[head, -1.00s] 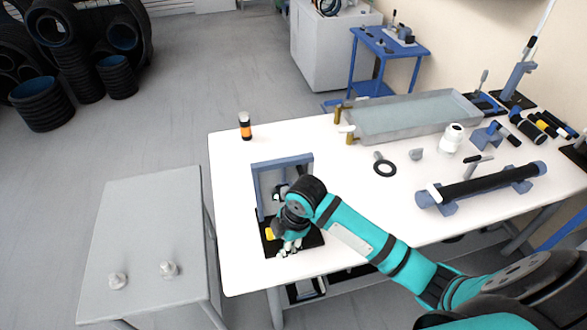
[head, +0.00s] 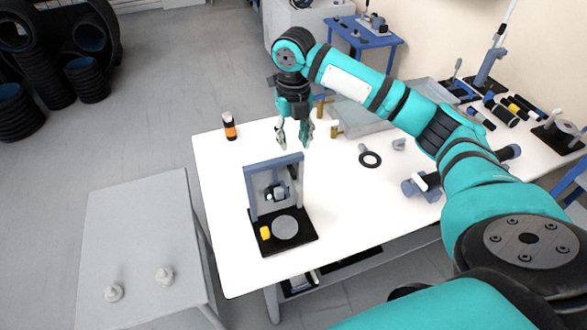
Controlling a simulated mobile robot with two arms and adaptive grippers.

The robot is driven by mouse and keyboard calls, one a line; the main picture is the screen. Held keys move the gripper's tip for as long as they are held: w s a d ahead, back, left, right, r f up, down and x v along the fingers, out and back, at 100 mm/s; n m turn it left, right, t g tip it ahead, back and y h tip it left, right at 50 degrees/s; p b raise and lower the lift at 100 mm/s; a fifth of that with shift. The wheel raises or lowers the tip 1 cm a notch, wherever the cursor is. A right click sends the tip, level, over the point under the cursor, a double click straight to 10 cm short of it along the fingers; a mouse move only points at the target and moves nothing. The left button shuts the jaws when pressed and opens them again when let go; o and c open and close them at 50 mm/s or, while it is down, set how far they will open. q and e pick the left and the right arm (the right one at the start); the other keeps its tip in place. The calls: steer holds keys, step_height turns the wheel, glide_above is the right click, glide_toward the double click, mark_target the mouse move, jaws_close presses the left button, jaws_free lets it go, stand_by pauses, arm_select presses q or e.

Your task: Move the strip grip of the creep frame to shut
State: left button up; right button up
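The creep frame (head: 250,190) stands on the white table, a blue upright frame on a black base. The strip grip (head: 276,193) looks like a small dark and grey clamp inside the frame; whether it is open or shut is too small to tell. A grey disc (head: 285,228) and a yellow piece (head: 265,233) are on the base. My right gripper (head: 294,140) points down in the air, appearing just above the frame's top bar. Its fingers are apart with nothing between them. My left gripper is not in view.
An orange and black bottle (head: 229,127) stands near the table's back left edge. A grey water tank (head: 362,118), partly hidden by my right arm, and a black ring (head: 370,159) lie to the right. A grey cabinet (head: 135,230) stands left.

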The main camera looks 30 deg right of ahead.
mark_target(295, 174)
step_height(295, 174, down, 11)
steer(key=p, duration=0.3)
steer(key=shift+s+d, duration=0.1)
steer(key=shift+d+f, duration=0.1)
steer(key=shift+f, duration=0.5)
jaws_close()
